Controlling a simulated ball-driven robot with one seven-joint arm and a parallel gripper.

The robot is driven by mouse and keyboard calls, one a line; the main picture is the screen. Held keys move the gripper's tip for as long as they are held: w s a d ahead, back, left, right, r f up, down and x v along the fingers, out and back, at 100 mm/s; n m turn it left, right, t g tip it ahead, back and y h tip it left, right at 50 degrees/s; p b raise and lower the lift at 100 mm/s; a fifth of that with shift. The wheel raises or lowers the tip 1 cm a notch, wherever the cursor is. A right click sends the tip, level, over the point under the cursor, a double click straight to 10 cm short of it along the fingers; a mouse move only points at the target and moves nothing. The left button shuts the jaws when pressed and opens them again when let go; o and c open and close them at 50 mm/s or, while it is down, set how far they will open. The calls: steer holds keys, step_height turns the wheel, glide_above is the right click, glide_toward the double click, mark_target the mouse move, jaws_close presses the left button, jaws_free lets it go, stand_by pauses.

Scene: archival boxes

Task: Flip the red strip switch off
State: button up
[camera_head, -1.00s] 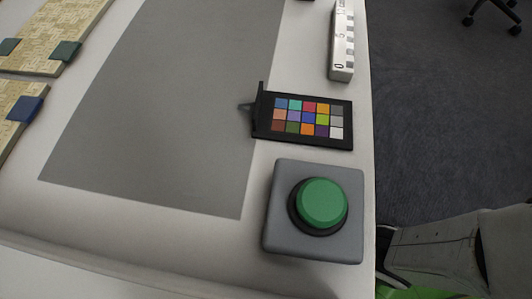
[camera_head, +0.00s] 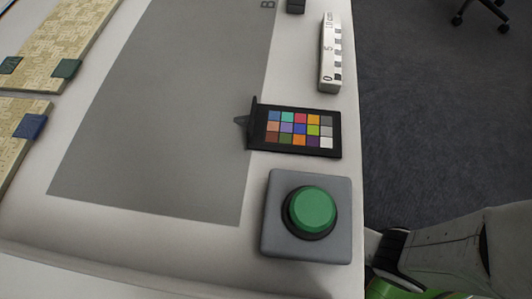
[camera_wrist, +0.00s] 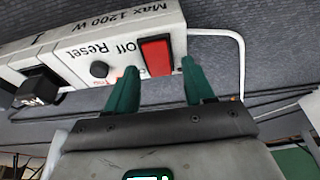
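The red strip switch (camera_wrist: 157,56) is a red rocker in a black frame, set in the end of a white power strip (camera_wrist: 118,28) in the wrist view. The strip reads "Off", "Reset" and "Max 1200 W". My gripper (camera_wrist: 160,72) is open, with one green finger on each side of the switch in the picture. The left fingertip overlaps the strip's edge near the switch. Contact cannot be told. Which way the rocker is tipped is not clear. The switch and strip do not show in the head view.
A black reset button (camera_wrist: 99,69) and a black plug (camera_wrist: 38,88) are on the strip left of the switch. A white cable (camera_wrist: 240,60) loops at right. In the head view, a green push button (camera_head: 312,209), a colour chart (camera_head: 297,131) and a scale bar (camera_head: 330,55) are on the table.

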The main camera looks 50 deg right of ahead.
steer(key=shift+r, duration=0.1)
steer(key=p+v, duration=0.6)
steer(key=v, duration=0.4)
steer(key=shift+r+p, duration=0.25)
steer(key=shift+p, duration=0.05)
steer(key=shift+s+d, duration=0.1)
